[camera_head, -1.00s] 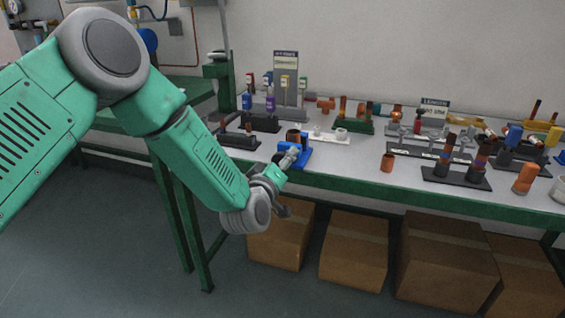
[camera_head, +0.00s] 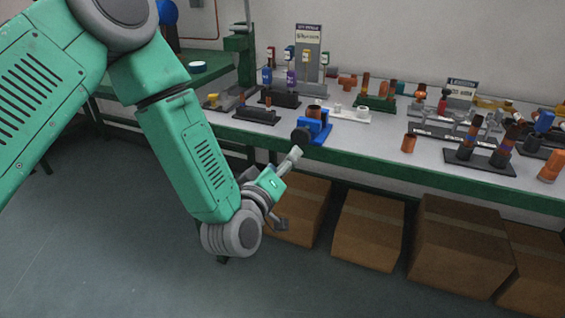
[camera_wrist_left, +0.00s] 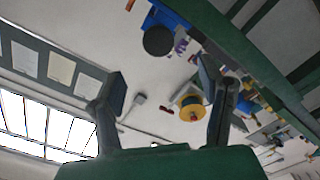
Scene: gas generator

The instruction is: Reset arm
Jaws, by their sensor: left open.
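My left gripper (camera_head: 288,190) is open and empty in the head view, in front of the bench's front edge and above the floor. Its two spread fingers also show in the left wrist view (camera_wrist_left: 166,92), with nothing between them near the tips. The left arm (camera_head: 190,155) is bent at the elbow and reaches in from the left. A blue holder (camera_head: 315,129) with a dark round end stands on the bench edge, apart from and above the gripper in the picture. My right gripper is not in view.
The grey bench top (camera_head: 370,145) holds several stands, copper fittings and signs. Cardboard boxes (camera_head: 370,230) stand under it, close behind the gripper in the picture. A green side table (camera_head: 200,60) is at the back left. The floor (camera_head: 130,240) on the left is open.

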